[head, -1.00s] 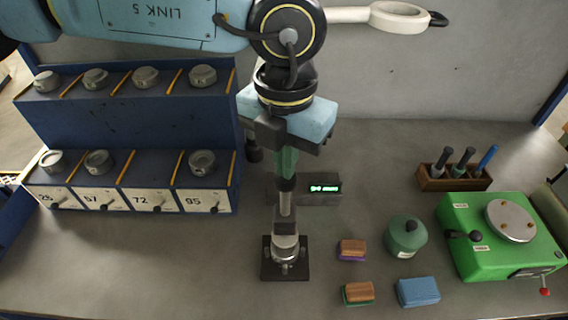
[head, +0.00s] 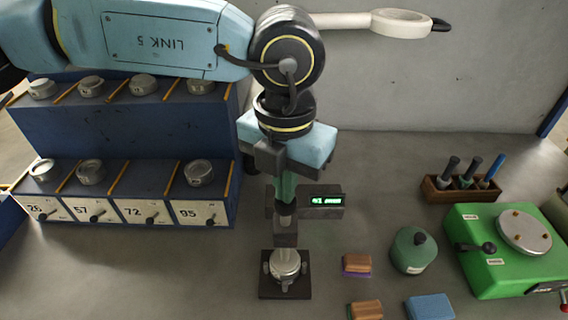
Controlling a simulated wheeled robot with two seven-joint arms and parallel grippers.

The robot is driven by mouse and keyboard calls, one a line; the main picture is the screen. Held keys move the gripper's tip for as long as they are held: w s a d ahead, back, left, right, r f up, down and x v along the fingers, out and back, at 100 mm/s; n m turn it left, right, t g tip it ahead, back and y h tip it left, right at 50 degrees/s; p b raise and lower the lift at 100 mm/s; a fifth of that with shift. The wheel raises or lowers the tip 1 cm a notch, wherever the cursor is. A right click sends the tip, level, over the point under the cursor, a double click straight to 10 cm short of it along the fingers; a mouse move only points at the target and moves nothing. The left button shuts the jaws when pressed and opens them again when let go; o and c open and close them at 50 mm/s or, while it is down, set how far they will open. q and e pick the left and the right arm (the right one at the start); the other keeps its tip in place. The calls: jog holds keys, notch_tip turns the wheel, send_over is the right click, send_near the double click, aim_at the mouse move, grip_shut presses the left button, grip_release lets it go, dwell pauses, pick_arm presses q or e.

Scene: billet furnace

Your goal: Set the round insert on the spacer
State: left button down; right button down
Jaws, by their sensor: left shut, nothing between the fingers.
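A round metal insert (head: 285,262) sits in a small fixture on a black square base (head: 284,290) at the bottom centre. Whether a spacer lies under it I cannot tell. My left gripper (head: 286,242) points straight down just above the insert, shut and with nothing held. Its fingers hide the back edge of the insert, and I cannot tell whether they touch it. Similar round metal pieces lie in the blue rack (head: 140,135) at left; the lower bay marked 72 (head: 133,211) is empty. My right gripper is not in view.
A display box with green digits (head: 322,201) stands behind the fixture, partly hidden by my gripper. To the right are wood-topped blocks (head: 357,262), a green lidded pot (head: 413,252), a blue block (head: 430,307), a tool holder (head: 440,190) and a green machine (head: 478,260).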

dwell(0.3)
pick_arm(q)
notch_tip(320, 180, up, 7)
jog(key=p, duration=0.2)
jog(key=shift+p, duration=0.3)
dwell(0.4)
dwell(0.3)
